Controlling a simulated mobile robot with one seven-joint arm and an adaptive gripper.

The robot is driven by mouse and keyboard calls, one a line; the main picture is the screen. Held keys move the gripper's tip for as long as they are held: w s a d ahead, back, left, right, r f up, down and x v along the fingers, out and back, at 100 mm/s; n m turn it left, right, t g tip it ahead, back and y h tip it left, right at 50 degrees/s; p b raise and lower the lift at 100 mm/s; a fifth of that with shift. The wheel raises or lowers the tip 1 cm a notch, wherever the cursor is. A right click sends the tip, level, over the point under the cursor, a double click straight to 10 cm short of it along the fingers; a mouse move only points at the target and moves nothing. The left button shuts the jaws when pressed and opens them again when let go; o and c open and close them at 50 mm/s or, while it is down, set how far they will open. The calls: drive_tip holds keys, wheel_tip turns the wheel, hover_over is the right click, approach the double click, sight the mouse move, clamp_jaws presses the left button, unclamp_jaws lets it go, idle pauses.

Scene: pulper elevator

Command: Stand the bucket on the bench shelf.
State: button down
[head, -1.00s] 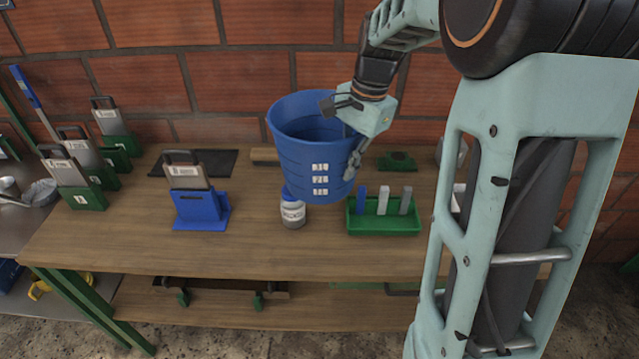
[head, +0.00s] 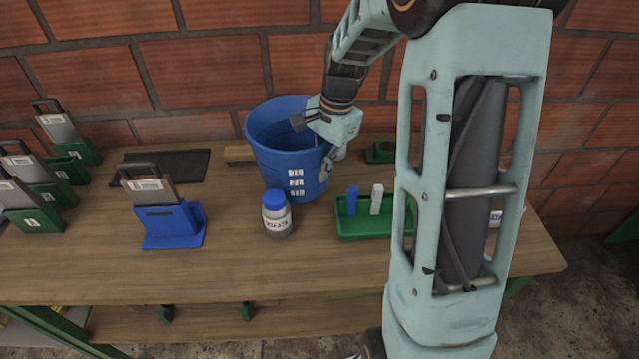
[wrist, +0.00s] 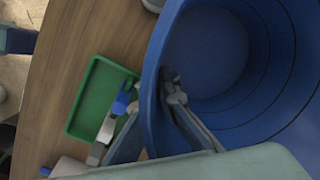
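The blue bucket (head: 275,150) is upright over the back of the wooden bench top (head: 330,265), behind a blue-capped jar. I cannot tell whether its base touches the wood. My gripper (head: 313,147) is at the right side of its rim, one finger inside and one outside. In the wrist view my gripper (wrist: 156,98) is shut on the bucket wall (wrist: 150,120), and the bucket looks empty. A lower shelf (head: 205,322) shows under the bench front, mostly hidden by the top.
The jar (head: 277,215) stands close in front of the bucket. A green tray (head: 365,230) with upright blocks is to its right. A blue holder (head: 172,222) and a dark mat (head: 165,165) are to its left. The brick wall (head: 215,60) is close behind.

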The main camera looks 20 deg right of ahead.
drive_tip(key=shift+f, duration=2.15)
drive_tip(key=c, duration=2.7)
unclamp_jaws()
drive_tip(key=shift+f, duration=0.15)
drive_tip(key=o, duration=0.5)
drive_tip(key=shift+o, duration=0.2)
drive_tip(key=shift+r, duration=0.2)
